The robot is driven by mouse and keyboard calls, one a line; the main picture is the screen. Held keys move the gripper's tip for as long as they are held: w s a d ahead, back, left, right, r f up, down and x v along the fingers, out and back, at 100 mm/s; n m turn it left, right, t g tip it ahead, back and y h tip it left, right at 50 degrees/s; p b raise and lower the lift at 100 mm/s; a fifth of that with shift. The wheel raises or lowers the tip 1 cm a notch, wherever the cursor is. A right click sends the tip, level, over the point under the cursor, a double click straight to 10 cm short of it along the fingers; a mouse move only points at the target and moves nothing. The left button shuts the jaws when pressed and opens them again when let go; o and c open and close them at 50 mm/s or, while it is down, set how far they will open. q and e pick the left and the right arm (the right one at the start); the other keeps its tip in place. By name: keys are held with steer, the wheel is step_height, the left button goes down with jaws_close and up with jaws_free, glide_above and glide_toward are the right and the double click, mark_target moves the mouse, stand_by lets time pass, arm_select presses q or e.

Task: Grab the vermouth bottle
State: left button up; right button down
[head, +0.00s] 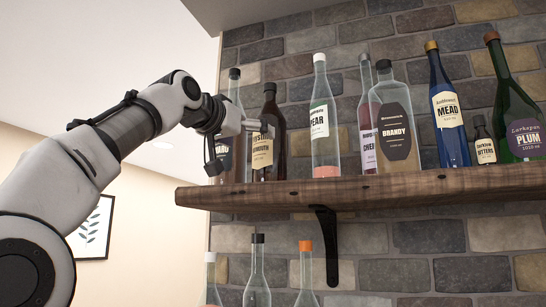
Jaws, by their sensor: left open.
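The vermouth bottle (270,118) is dark brown with a cream label, of which the end of the word "vermouth" shows. It stands upright on the wooden shelf, towards its left end. My left gripper (238,146) is open, coming in from the left at label height. One finger shows in front of the vermouth bottle's upper part, the other further left, in front of a dark bottle. It partly covers the vermouth bottle. I cannot tell whether it touches it. My right gripper is not in view.
A dark bottle (234,88) stands close left of the vermouth. To its right stand a pear bottle (323,110), a cherry bottle (367,105), brandy (393,92), mead (446,103), bitters (484,147) and plum (516,110). The shelf (400,188) has a bracket (328,245) and bottles below.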

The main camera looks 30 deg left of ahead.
mark_target(261, 143)
arm_select(q)
steer(key=w+p, duration=0.1)
steer(key=w, duration=0.2)
steer(key=shift+w+a+r+p, duration=0.1)
steer(key=shift+w+p, duration=0.1)
steer(key=shift+p, duration=0.1)
steer(key=w+p, duration=0.3)
steer(key=p, duration=0.1)
steer(key=shift+w+r, duration=0.1)
steer(key=shift+w, duration=0.3)
steer(key=shift+w+p, duration=0.15)
steer(key=shift+p, duration=0.35)
steer(key=shift+a+f, duration=0.1)
steer(key=shift+f, duration=0.3)
steer(key=shift+w, duration=0.1)
steer(key=c, duration=1.6)
steer(key=shift+o, duration=0.2)
steer(key=shift+r, duration=0.2)
